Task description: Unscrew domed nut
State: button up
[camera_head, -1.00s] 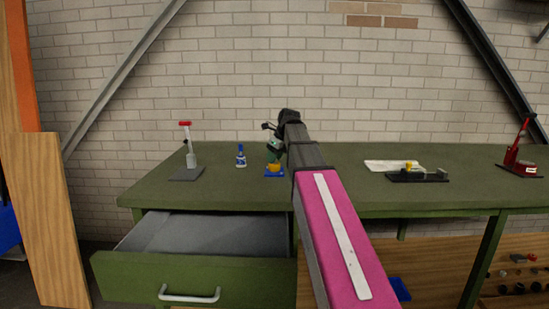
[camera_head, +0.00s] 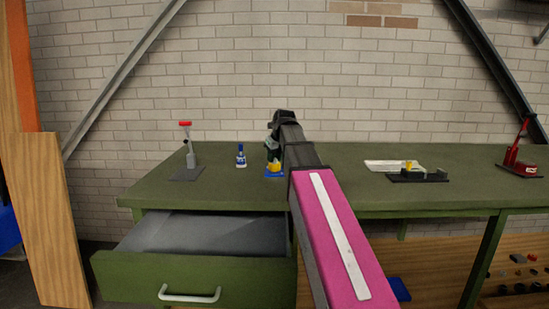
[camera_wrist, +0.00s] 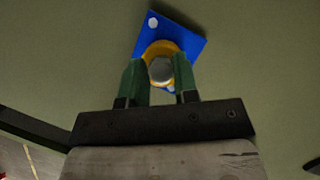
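The silver domed nut (camera_wrist: 161,70) shows in the wrist view on a yellow round body, which sits on a blue square plate (camera_wrist: 190,42). The yellow body (camera_head: 275,168) and blue plate also show in the head view on the green bench. My gripper (camera_wrist: 160,62) has its two green fingers apart, one on each side of the nut. I cannot tell whether either finger touches it. In the head view my gripper (camera_head: 273,156) points down over the yellow body, and the nut is hidden there.
A blue-and-white bottle (camera_head: 241,156) stands left of the blue plate. A red-topped stand (camera_head: 190,156) is farther left. A black fixture (camera_head: 420,176) and a red tool (camera_head: 519,160) are on the right. An open drawer (camera_head: 190,273) juts out below the bench (camera_head: 340,190).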

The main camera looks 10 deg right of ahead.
jog(key=n, duration=0.2)
jog(key=n+g+y, duration=0.1)
jog(key=n, duration=0.2)
jog(key=shift+y, duration=0.3)
jog(key=shift+n, duration=0.3)
jog(key=shift+w+n+g+y, duration=0.1)
jog(key=shift+n+g+y, duration=0.3)
jog(key=shift+n, duration=0.6)
jog(key=shift+n+g, duration=0.6)
jog(key=shift+n, duration=0.8)
